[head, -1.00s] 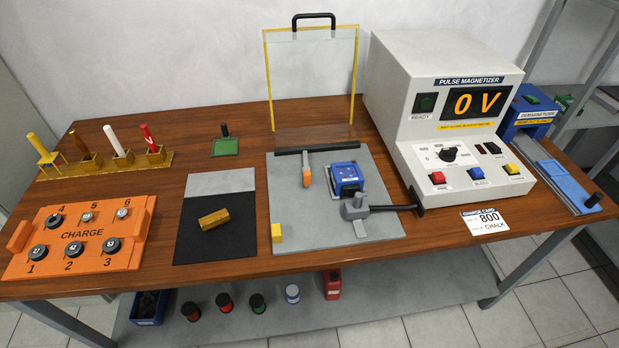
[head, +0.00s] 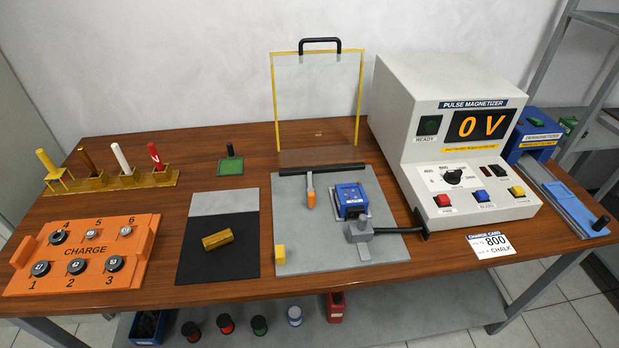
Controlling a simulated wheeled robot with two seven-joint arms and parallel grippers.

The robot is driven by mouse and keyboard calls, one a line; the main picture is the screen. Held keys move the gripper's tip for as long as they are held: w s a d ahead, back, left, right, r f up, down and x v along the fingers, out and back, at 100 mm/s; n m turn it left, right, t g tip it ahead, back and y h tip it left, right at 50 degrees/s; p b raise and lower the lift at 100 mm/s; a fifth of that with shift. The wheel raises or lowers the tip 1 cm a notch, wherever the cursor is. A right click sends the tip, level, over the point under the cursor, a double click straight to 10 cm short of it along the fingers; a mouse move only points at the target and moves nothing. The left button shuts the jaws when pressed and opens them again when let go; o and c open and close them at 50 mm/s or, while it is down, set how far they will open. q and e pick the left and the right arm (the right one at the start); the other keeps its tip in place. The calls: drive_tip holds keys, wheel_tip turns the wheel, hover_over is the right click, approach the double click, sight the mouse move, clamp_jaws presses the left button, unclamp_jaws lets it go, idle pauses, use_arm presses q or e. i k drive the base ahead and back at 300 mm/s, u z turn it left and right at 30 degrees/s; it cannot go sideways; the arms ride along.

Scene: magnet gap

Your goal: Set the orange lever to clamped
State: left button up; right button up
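The orange lever (head: 311,198) stands on the grey fixture plate (head: 300,245), left of a blue block-shaped unit (head: 350,199). It looks roughly upright; I cannot tell its exact setting. A grey clamp-like part (head: 359,231) with a dark bar running right sits just in front of the blue unit. Neither of my grippers is in view.
A clear yellow-framed shield (head: 318,98) stands raised behind the plate. The pulse magnetizer (head: 440,110) showing 0 V is to the right. A brass bar (head: 217,240) lies on a black mat and an orange charge tray (head: 82,255) is at left.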

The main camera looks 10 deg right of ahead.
sight(311, 186)
drive_tip(key=u, duration=2.15)
drive_tip(key=k, duration=0.7)
drive_tip(key=z, duration=1.2)
